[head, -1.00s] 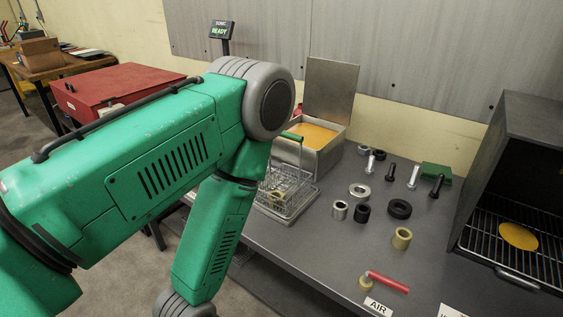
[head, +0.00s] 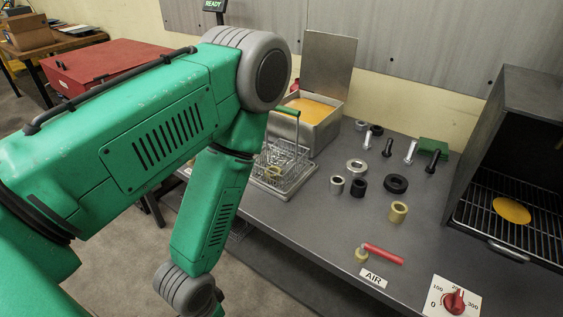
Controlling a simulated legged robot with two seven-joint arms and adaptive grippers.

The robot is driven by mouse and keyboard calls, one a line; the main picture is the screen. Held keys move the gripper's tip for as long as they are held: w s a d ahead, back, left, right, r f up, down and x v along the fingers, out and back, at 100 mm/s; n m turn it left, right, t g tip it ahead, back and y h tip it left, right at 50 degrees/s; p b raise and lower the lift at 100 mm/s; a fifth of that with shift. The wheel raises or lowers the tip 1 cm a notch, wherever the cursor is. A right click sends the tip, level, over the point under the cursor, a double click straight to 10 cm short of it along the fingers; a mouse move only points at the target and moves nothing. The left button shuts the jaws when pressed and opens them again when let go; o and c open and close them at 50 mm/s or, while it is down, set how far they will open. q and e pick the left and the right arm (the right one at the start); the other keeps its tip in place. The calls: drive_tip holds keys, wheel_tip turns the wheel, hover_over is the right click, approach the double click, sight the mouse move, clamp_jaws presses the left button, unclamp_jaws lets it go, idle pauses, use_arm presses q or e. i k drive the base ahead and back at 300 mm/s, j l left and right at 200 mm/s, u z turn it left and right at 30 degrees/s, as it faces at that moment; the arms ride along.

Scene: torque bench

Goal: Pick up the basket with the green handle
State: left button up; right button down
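The wire basket (head: 280,170) stands on a metal tray (head: 296,186) on the grey bench, left of centre in the head view. Its green handle (head: 284,109) sticks up at the top of an upright wire frame. A brass-coloured ring shows inside the basket. My green arm crosses the left of the view and hides the basket's left side. Its lower link runs down to a grey joint at the bottom edge. Neither gripper shows in the frame.
Behind the basket is an open metal box (head: 322,124) with orange contents and a raised lid. Several rings and bolts lie to the right. A red-handled tool (head: 382,254) lies near the front edge. An open oven (head: 510,190) stands at the right.

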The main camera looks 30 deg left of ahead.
sight(280, 108)
drive_tip(key=j+z, duration=0.1)
drive_tip(key=j, duration=1.75)
drive_tip(key=i, duration=0.05)
